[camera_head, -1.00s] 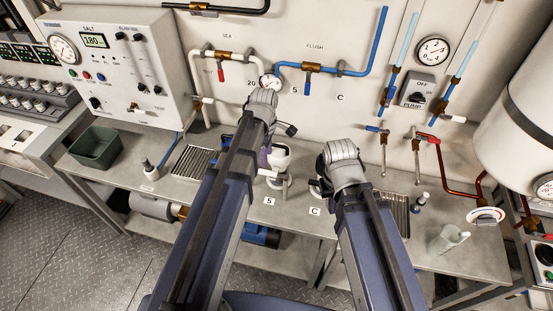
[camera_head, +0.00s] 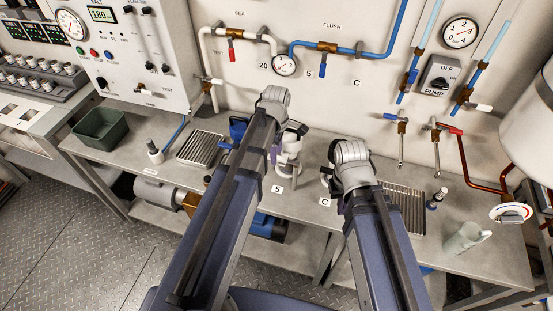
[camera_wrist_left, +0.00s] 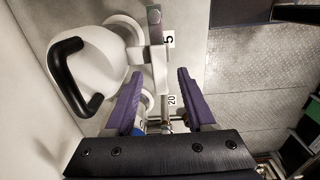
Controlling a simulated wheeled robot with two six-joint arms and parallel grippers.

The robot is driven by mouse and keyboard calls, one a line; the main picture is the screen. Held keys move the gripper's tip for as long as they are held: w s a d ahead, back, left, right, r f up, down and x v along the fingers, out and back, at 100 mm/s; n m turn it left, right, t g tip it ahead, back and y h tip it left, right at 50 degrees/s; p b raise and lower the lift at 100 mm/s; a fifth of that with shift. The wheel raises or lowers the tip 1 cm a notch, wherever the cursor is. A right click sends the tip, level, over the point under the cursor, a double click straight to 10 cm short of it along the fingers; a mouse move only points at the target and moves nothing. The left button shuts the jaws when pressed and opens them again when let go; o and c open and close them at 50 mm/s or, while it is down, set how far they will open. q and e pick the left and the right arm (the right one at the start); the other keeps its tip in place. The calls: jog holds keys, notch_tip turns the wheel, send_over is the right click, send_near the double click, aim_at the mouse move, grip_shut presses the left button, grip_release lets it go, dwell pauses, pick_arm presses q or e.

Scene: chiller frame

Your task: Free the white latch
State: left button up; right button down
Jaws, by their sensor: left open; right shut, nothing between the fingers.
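A white housing (camera_wrist_left: 85,60) with a black loop handle (camera_wrist_left: 72,75) fills the left of the left wrist view. A white bar with a grey metal end, which looks like the latch (camera_wrist_left: 157,55), stands beside it. My left gripper (camera_wrist_left: 160,73) is open, with purple fingers on either side of the bar's lower part; I cannot tell whether they touch it. In the head view the white housing (camera_head: 290,146) is partly hidden behind my left gripper (camera_head: 272,157). My right gripper (camera_head: 330,183) is near the C label, its fingers mostly hidden; it is shut and empty.
The steel bench carries a green bin (camera_head: 101,130), a grille (camera_head: 200,148) at left and another grille (camera_head: 405,210) at right. A clear cup (camera_head: 462,238) stands front right. Pipes with valves and a gauge (camera_head: 285,65) line the wall behind.

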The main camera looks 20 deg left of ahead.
pick_arm(q)
jog(key=shift+f, duration=0.3)
grip_shut()
dwell(0.3)
dwell(1.0)
